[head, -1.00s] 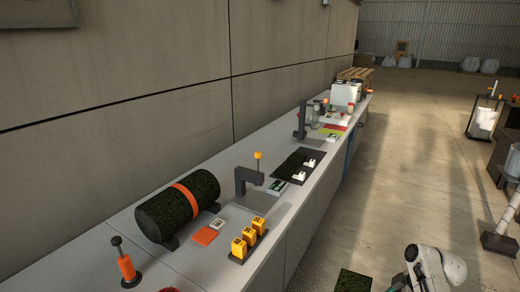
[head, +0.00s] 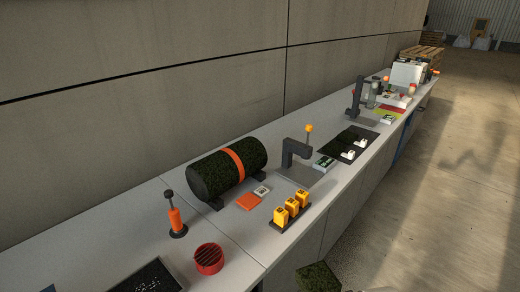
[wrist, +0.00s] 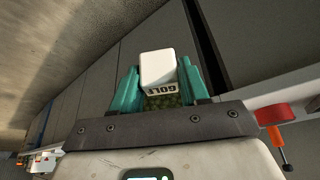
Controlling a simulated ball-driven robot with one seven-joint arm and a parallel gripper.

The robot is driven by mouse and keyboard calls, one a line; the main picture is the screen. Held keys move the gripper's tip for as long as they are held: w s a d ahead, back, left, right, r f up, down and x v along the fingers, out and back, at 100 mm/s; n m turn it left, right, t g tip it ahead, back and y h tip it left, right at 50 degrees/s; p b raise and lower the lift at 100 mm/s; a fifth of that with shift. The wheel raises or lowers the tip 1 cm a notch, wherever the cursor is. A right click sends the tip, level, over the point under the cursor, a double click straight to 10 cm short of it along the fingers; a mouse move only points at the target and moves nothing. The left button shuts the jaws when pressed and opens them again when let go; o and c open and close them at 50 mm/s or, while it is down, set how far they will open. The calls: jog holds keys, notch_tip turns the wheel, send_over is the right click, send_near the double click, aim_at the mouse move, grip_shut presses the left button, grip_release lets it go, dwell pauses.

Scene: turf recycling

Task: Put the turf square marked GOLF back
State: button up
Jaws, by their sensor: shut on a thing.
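The turf square marked GOLF (wrist: 160,101) is in my gripper (wrist: 158,78) in the wrist view. A white block with the word GOLF sits between the two teal fingers, with green turf by it. The fingers are shut on the block from both sides. In the head view a dark green turf square (head: 318,277) shows at the bottom edge, beside the counter's front and off its top. My gripper itself is not clear in the head view.
The long grey counter (head: 225,238) runs along the wall. It carries a turf roll (head: 215,174) with an orange band, yellow blocks (head: 292,207), a black clamp-like stand (head: 297,152), a dark mat (head: 352,144), a red round cup (head: 208,258) and an orange-handled tool (head: 175,218). The floor at right is clear.

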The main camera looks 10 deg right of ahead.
jog(key=s+a+r+m, duration=0.1)
jog(key=s+a+m, duration=0.1)
jog(key=a, duration=0.5)
jog(key=shift+s+a+r+h, duration=0.2)
jog(key=shift+s+h, duration=0.2)
jog(key=shift+s, duration=0.2)
